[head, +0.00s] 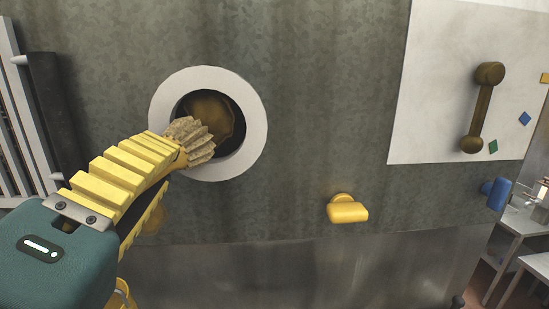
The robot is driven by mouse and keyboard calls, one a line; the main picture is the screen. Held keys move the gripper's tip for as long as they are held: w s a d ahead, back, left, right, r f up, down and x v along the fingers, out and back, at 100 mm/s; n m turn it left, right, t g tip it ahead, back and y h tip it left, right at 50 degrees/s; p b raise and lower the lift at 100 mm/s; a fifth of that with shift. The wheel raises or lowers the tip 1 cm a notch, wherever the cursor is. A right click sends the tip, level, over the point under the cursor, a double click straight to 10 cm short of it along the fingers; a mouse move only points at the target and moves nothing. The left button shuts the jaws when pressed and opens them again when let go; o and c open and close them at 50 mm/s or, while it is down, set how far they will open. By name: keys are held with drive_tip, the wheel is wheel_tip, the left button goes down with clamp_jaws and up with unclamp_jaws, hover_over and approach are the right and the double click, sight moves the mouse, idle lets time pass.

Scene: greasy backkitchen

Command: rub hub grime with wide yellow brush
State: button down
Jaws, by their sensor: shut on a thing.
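My gripper (165,170), with ribbed yellow fingers, reaches in from the lower left and is shut on the brush. The brush shows mainly as a tuft of beige bristles (191,141) just past the fingertips; its handle is mostly hidden by the fingers. The hub (211,112) is a brown, dirty-looking rounded piece inside a dark round opening with a white ring (254,122) around it. The bristles overlap the lower left of the opening and the hub's edge. I cannot tell whether they touch the hub.
A yellow knob (347,209) sticks out of the grey wall to the right. A white panel (432,90) carries a brown bar handle (482,108). A blue knob (495,193) and a metal table (525,230) are at far right. A dark vertical bar (55,120) stands at left.

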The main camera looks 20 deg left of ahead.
drive_tip(key=shift+w+a+f, duration=0.1)
drive_tip(key=shift+a+f, duration=0.25)
drive_tip(key=shift+a, duration=0.3)
drive_tip(key=shift+d, duration=0.1)
drive_tip(key=shift+w+d+f, duration=0.15)
drive_tip(key=shift+w+d, duration=0.1)
drive_tip(key=shift+d, duration=0.35)
drive_tip(key=shift+w+d+r, duration=0.1)
drive_tip(key=shift+w+d, duration=0.1)
drive_tip(key=shift+d, duration=0.4)
drive_tip(key=shift+w+d+r, duration=0.1)
drive_tip(key=shift+w+d, duration=0.15)
drive_tip(key=shift+d, duration=0.35)
drive_tip(key=shift+w+d+r, duration=0.1)
drive_tip(key=shift+w+d, duration=0.1)
drive_tip(key=shift+d, duration=0.4)
drive_tip(key=shift+s+a+r+p, duration=0.1)
drive_tip(key=shift+s+a+p, duration=0.15)
drive_tip(key=shift+a, duration=0.3)
drive_tip(key=shift+s+a+p, duration=0.1)
drive_tip(key=shift+s+a, duration=0.15)
drive_tip(key=shift+a, duration=0.3)
